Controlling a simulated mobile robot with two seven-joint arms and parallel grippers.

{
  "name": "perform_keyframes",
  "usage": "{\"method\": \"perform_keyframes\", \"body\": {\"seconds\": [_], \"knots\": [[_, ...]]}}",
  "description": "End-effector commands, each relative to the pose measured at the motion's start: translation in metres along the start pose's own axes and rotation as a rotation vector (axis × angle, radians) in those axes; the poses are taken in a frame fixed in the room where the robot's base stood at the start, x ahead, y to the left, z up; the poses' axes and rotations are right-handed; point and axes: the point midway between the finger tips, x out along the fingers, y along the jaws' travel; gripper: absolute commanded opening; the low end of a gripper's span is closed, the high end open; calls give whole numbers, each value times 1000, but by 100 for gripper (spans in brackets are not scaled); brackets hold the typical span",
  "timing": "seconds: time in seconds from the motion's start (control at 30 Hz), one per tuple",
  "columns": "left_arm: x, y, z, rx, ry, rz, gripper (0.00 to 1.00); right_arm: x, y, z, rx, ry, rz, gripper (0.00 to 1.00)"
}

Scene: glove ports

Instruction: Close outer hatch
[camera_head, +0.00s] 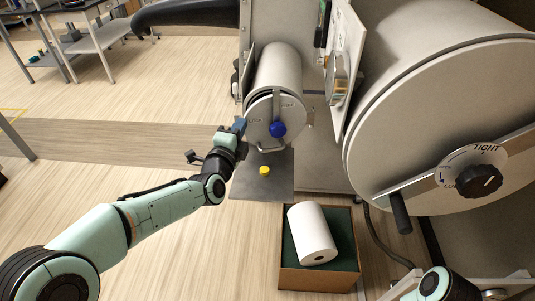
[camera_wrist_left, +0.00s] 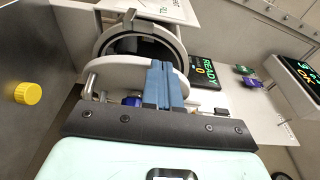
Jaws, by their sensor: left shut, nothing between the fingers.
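The outer hatch (camera_head: 262,112) is a round pale disc with a blue knob (camera_head: 278,129) and a handle bar below, at the front end of the small white cylinder (camera_head: 275,68). In the left wrist view the hatch (camera_wrist_left: 118,76) stands apart from the cylinder's dark, open mouth (camera_wrist_left: 128,43), so it is ajar. My left gripper (camera_head: 240,125) is at the hatch's left edge, its blue fingers (camera_wrist_left: 165,84) shut and empty. In the wrist view they overlap the disc; I cannot tell whether they touch it. My right gripper is out of view.
A box (camera_head: 318,279) with a white roll (camera_head: 311,234) stands below. A large drum door (camera_head: 440,120) with a black knob (camera_head: 480,181) fills the right.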

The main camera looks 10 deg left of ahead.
Motion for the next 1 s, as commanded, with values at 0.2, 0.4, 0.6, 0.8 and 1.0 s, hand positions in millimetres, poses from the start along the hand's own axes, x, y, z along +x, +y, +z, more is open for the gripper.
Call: {"method": "perform_keyframes", "body": {"seconds": [0.2,0.4,0.6,0.8,1.0], "knots": [[22,0,14,0,0,0,0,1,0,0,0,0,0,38],[32,0,19,0,1,-1,0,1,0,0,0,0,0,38],[36,0,21,0,1,0,0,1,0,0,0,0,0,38],[36,0,21,0,1,0,0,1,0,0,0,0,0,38],[35,0,21,0,1,0,0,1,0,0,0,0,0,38]]}}
